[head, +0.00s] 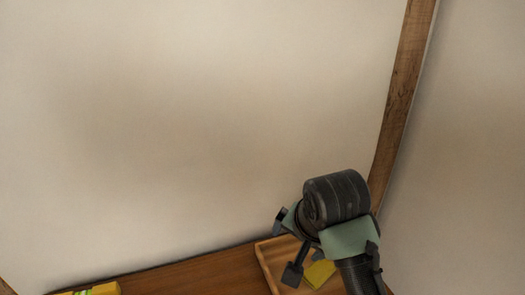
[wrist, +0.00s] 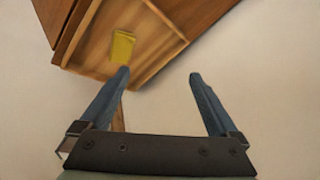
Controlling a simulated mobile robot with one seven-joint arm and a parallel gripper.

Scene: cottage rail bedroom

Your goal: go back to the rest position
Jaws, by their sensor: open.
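My gripper (head: 285,245) is over the wooden tray (head: 262,262) at the bottom right of the head view. In the wrist view its two blue-grey fingers (wrist: 160,73) stand wide apart with nothing between them. A yellow block-like thing (head: 319,274) lies in the tray and also shows in the wrist view (wrist: 122,46), beyond the left fingertip. My arm hides part of the tray in the head view.
The tray is on a brown wooden surface (head: 200,272) against a pale wall (head: 190,120). A yellow object (head: 95,290) is cut off at the bottom left. A wooden post (head: 402,85) rises behind my arm. The surface between is clear.

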